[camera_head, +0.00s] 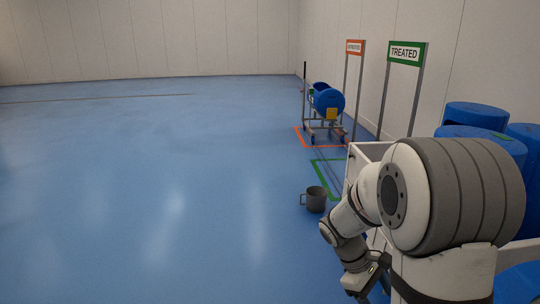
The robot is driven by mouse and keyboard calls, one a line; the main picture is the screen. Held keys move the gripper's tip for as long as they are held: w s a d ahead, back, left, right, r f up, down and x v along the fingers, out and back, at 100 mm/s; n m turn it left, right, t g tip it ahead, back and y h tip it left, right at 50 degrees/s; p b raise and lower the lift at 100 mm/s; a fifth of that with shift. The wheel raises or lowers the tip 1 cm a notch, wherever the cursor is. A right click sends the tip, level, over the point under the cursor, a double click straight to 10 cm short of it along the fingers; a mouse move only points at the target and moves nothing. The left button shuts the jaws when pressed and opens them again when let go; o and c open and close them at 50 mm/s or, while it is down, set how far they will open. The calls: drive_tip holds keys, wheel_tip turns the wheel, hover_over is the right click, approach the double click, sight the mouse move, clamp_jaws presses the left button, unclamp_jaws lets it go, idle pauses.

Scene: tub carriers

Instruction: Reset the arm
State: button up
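My arm fills the lower right of the head view, with a large grey-and-white joint in front and slimmer links bent down and to the left. Its lower links reach the bottom edge of the picture. The gripper fingers do not show, so I cannot see whether they hold anything. A dark grey mug-like vessel (316,200) with a handle on its left shows just left of my arm. I cannot tell what it rests on.
A blue tub carrier (328,103) on a wheeled frame stands by an orange floor outline. A green TREATED sign (405,54) and an orange sign (354,47) stand along the right wall. Blue drums (475,116) are behind my arm. The blue floor at left is clear.

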drive_tip(key=s+a+r+m+t+y+p, duration=0.2)
drive_tip(key=s+a+r+p, duration=0.1)
drive_tip(key=r, duration=0.4)
drive_tip(key=s+a+r+m+t+y+p, duration=0.2)
drive_tip(key=s+a+r+m+p, duration=0.1)
drive_tip(key=r, duration=0.5)
drive_tip(key=s+a+r+m+t+y+p, duration=0.2)
drive_tip(key=s+a+r+m+p, duration=0.1)
drive_tip(key=s+a+r+p, duration=0.1)
wheel_tip(320, 180, up, 4)
drive_tip(key=shift+s+f+p, duration=0.2)
drive_tip(key=shift+s+p, duration=0.35)
drive_tip(key=shift+p, duration=0.4)
drive_tip(key=shift+a, duration=0.1)
drive_tip(key=shift+c, duration=0.4)
